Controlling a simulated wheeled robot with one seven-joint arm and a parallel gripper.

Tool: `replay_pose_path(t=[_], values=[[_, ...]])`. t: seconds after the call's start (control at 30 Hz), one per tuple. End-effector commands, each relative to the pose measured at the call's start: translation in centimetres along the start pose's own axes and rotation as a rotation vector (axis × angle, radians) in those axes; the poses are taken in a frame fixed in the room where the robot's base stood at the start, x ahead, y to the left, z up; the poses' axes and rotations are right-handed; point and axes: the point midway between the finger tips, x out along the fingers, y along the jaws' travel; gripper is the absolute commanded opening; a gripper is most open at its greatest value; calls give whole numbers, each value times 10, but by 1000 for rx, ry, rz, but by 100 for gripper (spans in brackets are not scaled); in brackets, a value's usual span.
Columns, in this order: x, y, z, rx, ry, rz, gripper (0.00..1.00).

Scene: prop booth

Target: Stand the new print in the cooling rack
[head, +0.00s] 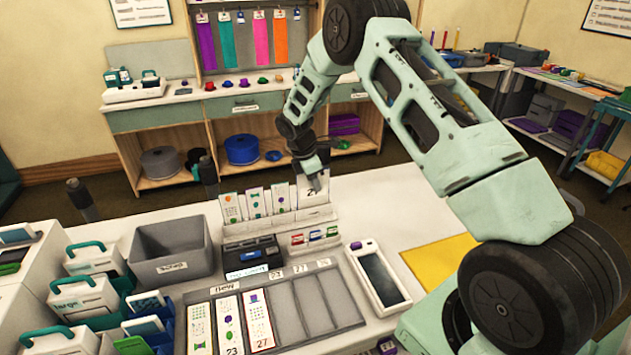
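The cooling rack looks to be the pale stepped holder (322,219) in the middle of the white table, with several printed strips (255,203) upright in its left part. A white print (318,197) with a number partly readable as 2 and another digit is upright at the rack's right end. My gripper (314,178) is at this print's top edge, its fingers overlapping it. The fingers are small and dark here, so I cannot tell whether they are closed on it, or whether its lower edge is seated.
A grey sectioned tray (318,303) marked "new" holds three strips on its left; its right sections are bare. A grey bin (172,248), a black device (251,255), a white handheld device (377,277) and a yellow sheet (440,258) are nearby. Handled boxes (85,298) crowd the left.

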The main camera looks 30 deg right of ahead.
Motion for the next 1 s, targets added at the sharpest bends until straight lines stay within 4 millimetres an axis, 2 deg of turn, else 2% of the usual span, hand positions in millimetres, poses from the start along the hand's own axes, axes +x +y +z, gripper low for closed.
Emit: replay_pose_path(t=[0.5, 0.9, 0.97, 1.0], values=[[16, 0, -4, 0, -1, 0, 0], [18, 0, -5, 0, -1, 0, 0], [18, 0, -5, 0, -1, 0, 14], [18, 0, -5, 0, -1, 0, 26]])
